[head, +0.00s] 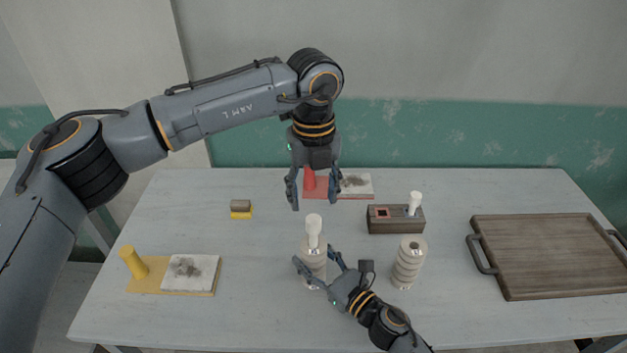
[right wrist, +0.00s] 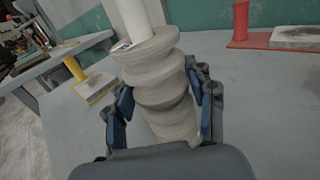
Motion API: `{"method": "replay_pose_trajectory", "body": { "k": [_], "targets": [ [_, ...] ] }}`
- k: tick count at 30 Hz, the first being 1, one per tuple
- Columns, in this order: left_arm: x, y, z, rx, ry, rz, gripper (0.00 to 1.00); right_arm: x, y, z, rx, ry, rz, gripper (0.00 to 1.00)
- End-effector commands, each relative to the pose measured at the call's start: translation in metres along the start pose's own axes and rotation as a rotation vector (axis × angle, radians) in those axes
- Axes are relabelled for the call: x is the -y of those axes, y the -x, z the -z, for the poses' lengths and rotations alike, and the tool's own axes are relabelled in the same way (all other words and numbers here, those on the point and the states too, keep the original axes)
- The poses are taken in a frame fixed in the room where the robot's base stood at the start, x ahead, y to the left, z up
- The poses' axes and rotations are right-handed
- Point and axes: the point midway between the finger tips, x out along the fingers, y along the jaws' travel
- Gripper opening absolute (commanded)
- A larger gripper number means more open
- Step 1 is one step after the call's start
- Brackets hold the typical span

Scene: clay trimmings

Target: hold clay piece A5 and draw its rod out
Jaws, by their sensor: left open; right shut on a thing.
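A ringed grey clay piece (head: 313,262) stands upright on the table, with a white rod (head: 313,228) sticking up from its top. My right gripper (head: 316,265) is shut on this clay piece. In the right wrist view the clay piece (right wrist: 160,85) sits between the two fingers, and the white rod (right wrist: 130,18) rises from it; a small mark near the rod's foot is unreadable. My left gripper (head: 312,202) is open and empty, pointing down just above the rod's top. A second ringed clay piece (head: 409,264) stands to the right with no rod showing. I cannot read which is A5.
A dark block (head: 390,226) holds another white rod (head: 415,202) beside a red-edged square. A wooden tray (head: 550,255) lies at right. A yellow board with a post (head: 133,263) is at left, a red one (head: 309,180) behind. A small two-coloured block (head: 241,209) lies back left.

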Motion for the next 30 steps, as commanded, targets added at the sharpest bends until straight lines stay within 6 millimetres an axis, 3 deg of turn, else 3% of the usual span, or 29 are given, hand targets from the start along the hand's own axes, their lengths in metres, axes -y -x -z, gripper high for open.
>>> {"method": "replay_pose_trajectory", "body": {
  "k": [6, 13, 18, 27, 30],
  "targets": [
    [-0.001, -0.044, 0.001, -0.002, -0.001, -0.001, 0.56, 0.000, 0.000, 0.000, -0.001, 0.000, 0.000, 0.00],
    [0.000, -0.077, 0.000, -0.002, -0.001, 0.000, 0.56, 0.000, 0.000, 0.000, -0.001, 0.000, 0.000, 0.00],
    [0.000, -0.088, 0.000, 0.001, -0.002, -0.001, 0.56, 0.000, 0.000, 0.000, -0.001, 0.000, 0.001, 0.00],
    [0.000, -0.090, 0.000, 0.001, -0.002, 0.000, 0.56, 0.000, 0.000, 0.000, -0.001, 0.000, 0.001, 0.00],
    [0.000, -0.090, 0.000, 0.001, -0.002, 0.000, 0.36, 0.000, 0.000, 0.000, -0.001, 0.000, 0.000, 0.00]
  ]
}}
